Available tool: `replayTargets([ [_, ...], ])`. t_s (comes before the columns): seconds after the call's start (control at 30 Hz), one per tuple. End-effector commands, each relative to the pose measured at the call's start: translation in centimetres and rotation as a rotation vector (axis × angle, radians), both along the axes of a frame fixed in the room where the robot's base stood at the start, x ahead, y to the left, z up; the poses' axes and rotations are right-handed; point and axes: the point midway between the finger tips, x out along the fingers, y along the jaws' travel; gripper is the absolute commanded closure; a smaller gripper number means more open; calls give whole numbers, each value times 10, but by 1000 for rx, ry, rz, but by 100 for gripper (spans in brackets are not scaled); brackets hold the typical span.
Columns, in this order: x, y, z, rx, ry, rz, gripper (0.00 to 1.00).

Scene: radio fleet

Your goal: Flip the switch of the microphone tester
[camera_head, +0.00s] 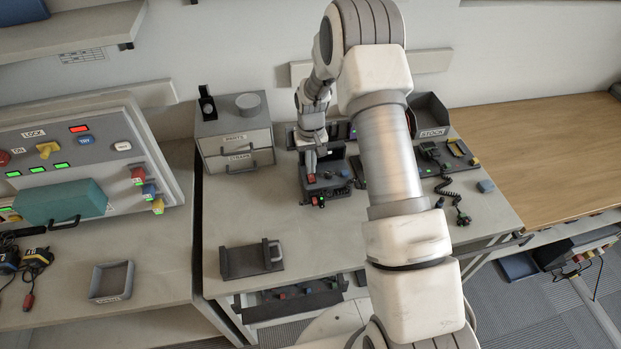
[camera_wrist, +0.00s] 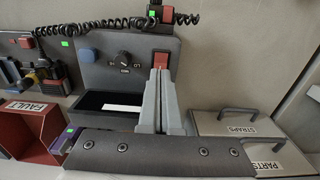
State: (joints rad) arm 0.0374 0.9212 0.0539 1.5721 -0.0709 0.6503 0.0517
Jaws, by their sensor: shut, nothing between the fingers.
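The microphone tester (camera_head: 331,174) is a dark grey box on the middle bench. In the wrist view its sloped panel (camera_wrist: 103,72) bears a blue knob (camera_wrist: 87,56), a black dial (camera_wrist: 124,58) and a red switch (camera_wrist: 161,61). My gripper (camera_head: 310,168) is over the tester in the head view. In the wrist view my gripper (camera_wrist: 160,73) is shut and empty, its fingertips right at the red switch and partly covering it. I cannot tell whether they touch it, or which way the switch is tipped.
A coiled black cord (camera_wrist: 110,24) runs past the panel's far edge. The grey drawer unit (camera_head: 234,133) stands left of the tester. A red FAULT bin (camera_wrist: 31,131) shows at left in the wrist view. A dark cradle (camera_head: 246,262) lies at the bench's front left, with clear bench around it.

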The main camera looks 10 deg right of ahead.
Motion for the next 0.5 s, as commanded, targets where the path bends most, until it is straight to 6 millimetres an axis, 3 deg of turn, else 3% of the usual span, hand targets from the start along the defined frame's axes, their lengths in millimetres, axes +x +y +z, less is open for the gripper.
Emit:
replayTargets([
  [0.5,0,0,-9,0,0,0,100],
])
